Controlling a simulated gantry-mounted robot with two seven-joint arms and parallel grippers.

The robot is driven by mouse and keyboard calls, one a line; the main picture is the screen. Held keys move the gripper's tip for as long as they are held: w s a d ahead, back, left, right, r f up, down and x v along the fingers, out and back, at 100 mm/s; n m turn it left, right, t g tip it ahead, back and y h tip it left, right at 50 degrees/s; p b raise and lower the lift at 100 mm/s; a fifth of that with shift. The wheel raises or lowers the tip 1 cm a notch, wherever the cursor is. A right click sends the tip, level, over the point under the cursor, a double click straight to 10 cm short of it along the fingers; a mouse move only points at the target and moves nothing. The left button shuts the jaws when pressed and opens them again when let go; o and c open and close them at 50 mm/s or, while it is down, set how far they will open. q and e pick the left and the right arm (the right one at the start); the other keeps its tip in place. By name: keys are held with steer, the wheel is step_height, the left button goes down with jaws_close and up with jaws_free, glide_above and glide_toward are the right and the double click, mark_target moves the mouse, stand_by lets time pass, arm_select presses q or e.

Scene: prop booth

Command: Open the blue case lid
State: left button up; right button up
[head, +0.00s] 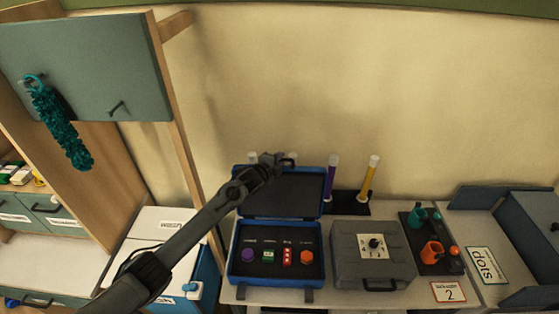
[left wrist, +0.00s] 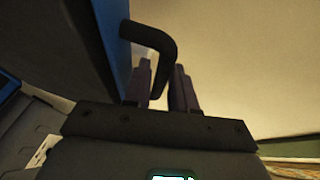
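The blue case (head: 233,262) stands on the counter in the head view. Its lid (head: 285,192) is raised, standing up at the back, with its dark lining showing. Inside lie a purple piece (head: 248,255), a green piece (head: 268,256), a red piece (head: 287,257) and an orange piece (head: 307,257). My left gripper (head: 272,158) is at the lid's top edge, its arm crossing the case's left side. In the left wrist view, the black handle (left wrist: 150,36) of the lid curves in between the fingers (left wrist: 164,88), which close around it. My right gripper is out of view.
A grey case (head: 345,268) with a dial stands right of the blue case. Tubes with yellow (head: 371,180) and purple (head: 331,182) contents stand behind. A black tray (head: 408,230) with teal and orange cups is further right. A wooden post (head: 180,130) rises at left.

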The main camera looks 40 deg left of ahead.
arm_select(q)
steer(key=shift+w+f, duration=0.1)
steer(key=shift+w, duration=0.2)
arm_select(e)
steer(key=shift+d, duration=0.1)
arm_select(q)
steer(key=shift+c, duration=0.4)
jaws_close()
